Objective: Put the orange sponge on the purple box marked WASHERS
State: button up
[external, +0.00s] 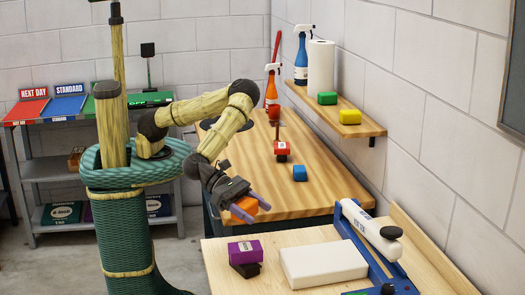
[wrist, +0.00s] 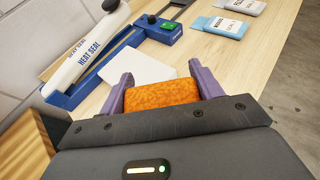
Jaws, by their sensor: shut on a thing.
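My gripper (external: 251,208) is shut on the orange sponge (external: 243,205), with its purple fingers on either side of it. The sponge also shows between the fingers in the wrist view (wrist: 161,95). They are in the air near the front edge of the wooden bench. The purple box (external: 244,248) sits on a dark block at the left of the near table, below my gripper in the external view. Its white label is too small to read. Nothing lies on its top. The purple box is not visible in the wrist view.
On the near table, a white slab (external: 322,264) lies right of the purple box, beside a blue and white heat sealer (external: 370,232). A wall shelf (external: 350,122) holds green and yellow blocks.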

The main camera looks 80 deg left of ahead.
jog(key=p, duration=0.1)
send_over(254, 250)
notch_tip(254, 250, down, 6)
jog(key=shift+a+r, duration=0.1)
jog(key=shift+f+p, duration=0.4)
jog(key=shift+f, duration=1.45)
jog(key=shift+f, duration=0.15)
jog(key=o, duration=1)
jog(key=shift+c, duration=0.2)
